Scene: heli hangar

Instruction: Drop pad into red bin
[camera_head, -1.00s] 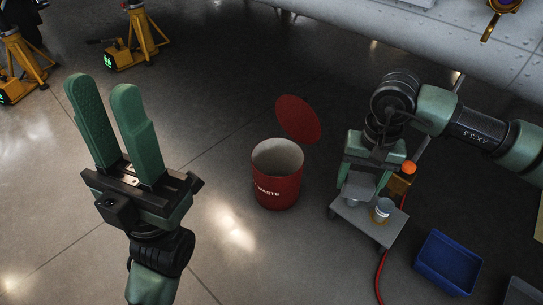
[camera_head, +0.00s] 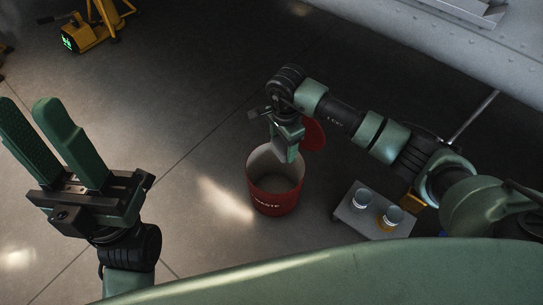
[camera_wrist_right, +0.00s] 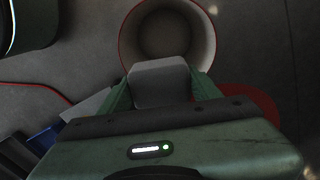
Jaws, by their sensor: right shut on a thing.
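The red waste bin (camera_head: 275,203) stands upright on the floor, open at the top, with a pale inside. My right gripper (camera_head: 288,140) is over the bin's back right rim, pointing down. It is shut on a light grey pad (camera_head: 293,153). In the right wrist view the pad (camera_wrist_right: 160,83) sits between the green fingers, and the bin's round mouth (camera_wrist_right: 207,55) lies just beyond it, partly covered by the pad. My left gripper (camera_head: 45,140) is raised at the left, empty, its two fingers apart.
The red round lid (camera_head: 316,136) shows behind the bin. A yellow jack (camera_head: 92,35) is at the back left. Floor left of the bin is clear.

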